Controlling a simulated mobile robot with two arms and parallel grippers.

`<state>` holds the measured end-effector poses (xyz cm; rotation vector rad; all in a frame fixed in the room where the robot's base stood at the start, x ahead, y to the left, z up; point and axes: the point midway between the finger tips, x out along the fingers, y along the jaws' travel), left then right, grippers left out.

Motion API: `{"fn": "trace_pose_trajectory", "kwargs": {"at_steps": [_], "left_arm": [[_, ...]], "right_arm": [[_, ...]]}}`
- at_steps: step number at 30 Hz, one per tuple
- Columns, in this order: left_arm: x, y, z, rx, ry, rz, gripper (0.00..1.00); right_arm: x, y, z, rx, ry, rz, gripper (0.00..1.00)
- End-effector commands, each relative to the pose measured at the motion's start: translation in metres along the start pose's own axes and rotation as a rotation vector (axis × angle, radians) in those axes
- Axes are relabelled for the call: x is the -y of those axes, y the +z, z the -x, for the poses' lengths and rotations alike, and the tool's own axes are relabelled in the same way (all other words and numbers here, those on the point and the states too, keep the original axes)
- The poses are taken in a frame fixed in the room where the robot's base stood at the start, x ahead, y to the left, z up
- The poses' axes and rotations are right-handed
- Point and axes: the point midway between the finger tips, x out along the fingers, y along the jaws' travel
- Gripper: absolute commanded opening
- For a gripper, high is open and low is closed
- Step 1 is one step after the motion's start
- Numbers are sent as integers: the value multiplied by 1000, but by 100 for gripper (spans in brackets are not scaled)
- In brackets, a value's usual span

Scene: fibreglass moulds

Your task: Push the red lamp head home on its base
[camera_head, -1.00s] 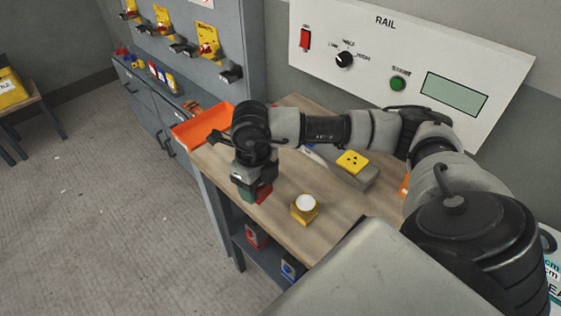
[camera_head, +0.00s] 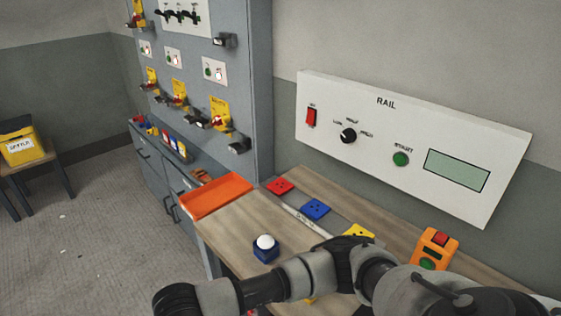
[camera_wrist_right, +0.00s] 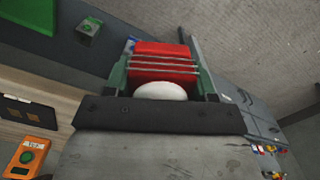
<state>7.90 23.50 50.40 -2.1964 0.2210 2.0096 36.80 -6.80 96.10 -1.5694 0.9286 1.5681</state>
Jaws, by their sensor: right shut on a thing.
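The red lamp head (camera_wrist_right: 165,63), a ribbed red block with a white dome, sits between the green-sided fingers of my right gripper (camera_wrist_right: 163,72) in the right wrist view. The gripper is shut on it, and the floor shows beyond. In the head view my right arm crosses the bottom and its gripper is out of frame. A red square base with dark holes (camera_head: 281,186) lies at the far end of the rail strip on the bench, with nothing on it. My left gripper is not in view.
Blue (camera_head: 315,209) and yellow (camera_head: 358,231) bases follow along the strip. A blue lamp head with a white dome (camera_head: 266,249) stands on the bench (camera_head: 232,232). An orange tray (camera_head: 215,196) is at the bench's left end. An orange button box (camera_head: 435,249) is at right.

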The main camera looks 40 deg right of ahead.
Motion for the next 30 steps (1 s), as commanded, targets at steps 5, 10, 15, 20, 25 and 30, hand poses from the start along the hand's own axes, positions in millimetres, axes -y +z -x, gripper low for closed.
{"fn": "trace_pose_trajectory", "kwargs": {"at_steps": [5, 10, 15, 20, 25, 30], "left_arm": [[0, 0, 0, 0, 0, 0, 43], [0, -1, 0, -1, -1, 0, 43], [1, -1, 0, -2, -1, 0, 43], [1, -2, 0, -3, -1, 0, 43], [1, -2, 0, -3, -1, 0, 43], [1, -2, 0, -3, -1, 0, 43]], "right_arm": [[-20, -4, -28, 3, 4, 475, 34], [-44, -31, -54, 5, 6, 844, 34], [-73, -75, -71, 3, 4, 1021, 34], [-83, -92, -74, -1, -1, 1066, 34], [-83, -94, -74, -1, -4, 1073, 34], [-83, -94, -74, -1, -3, 1071, 34]]}}
